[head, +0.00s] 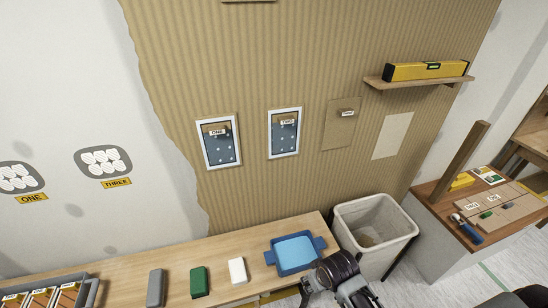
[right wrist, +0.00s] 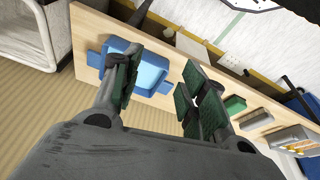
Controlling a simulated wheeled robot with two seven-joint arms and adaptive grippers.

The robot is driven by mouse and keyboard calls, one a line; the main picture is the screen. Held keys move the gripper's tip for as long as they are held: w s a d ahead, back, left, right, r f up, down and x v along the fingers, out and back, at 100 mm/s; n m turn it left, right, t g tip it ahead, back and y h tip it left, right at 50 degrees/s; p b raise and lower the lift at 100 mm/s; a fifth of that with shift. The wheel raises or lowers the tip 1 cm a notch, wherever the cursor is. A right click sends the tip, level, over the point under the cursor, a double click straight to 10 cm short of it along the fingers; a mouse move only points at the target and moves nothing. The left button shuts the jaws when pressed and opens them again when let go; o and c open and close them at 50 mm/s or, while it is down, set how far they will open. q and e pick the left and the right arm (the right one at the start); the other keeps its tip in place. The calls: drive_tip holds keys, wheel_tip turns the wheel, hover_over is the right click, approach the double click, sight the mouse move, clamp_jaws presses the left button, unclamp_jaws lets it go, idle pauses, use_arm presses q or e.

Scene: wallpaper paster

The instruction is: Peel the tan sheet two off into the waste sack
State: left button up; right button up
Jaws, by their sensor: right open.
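A white frame labelled TWO (head: 285,133) hangs on the tan ribbed wall. It shows a dark blue dotted panel, with a small tan piece at its upper left beside the label. I cannot tell how firmly that tan piece is attached. The whitish waste container (head: 345,218) stands at the right end of the long table, with some tan material inside; part of it shows in the right wrist view (right wrist: 38,35). My right gripper (head: 337,284) is low, by the blue tray and container, away from the frame. Its fingers (right wrist: 160,85) are apart and empty. My left gripper is not visible.
A blue tray (head: 295,254), white block (head: 237,270), green block (head: 200,282) and grey block (head: 156,287) line the table (head: 120,271). Frame ONE (head: 218,141) hangs left of TWO. A shelf (head: 418,84) with a yellow level juts out at right; a wooden post (head: 465,160) stands below.

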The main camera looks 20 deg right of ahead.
drive_tip(key=w+r+n+t+h, duration=0.2)
drive_tip(key=w+r+t+h, duration=0.1)
drive_tip(key=w+r, duration=0.6)
drive_tip(key=w+r+n+t+h, duration=0.25)
drive_tip(key=w+r, duration=0.35)
drive_tip(key=w, duration=0.4)
drive_tip(key=w+a+r+n+t+h, duration=0.2)
drive_tip(key=w+r, duration=0.3)
drive_tip(key=r, duration=0.4)
drive_tip(key=w+a+r+n+t+h, duration=0.1)
drive_tip(key=w+a+r+t+h, duration=0.2)
drive_tip(key=w+r, duration=0.3)
wheel_tip(320, 180, up, 3)
drive_tip(key=shift+r+n+h+b, duration=0.2)
drive_tip(key=shift+n+h+b, duration=0.15)
drive_tip(key=shift+h, duration=0.2)
drive_tip(key=shift+s+a, duration=0.1)
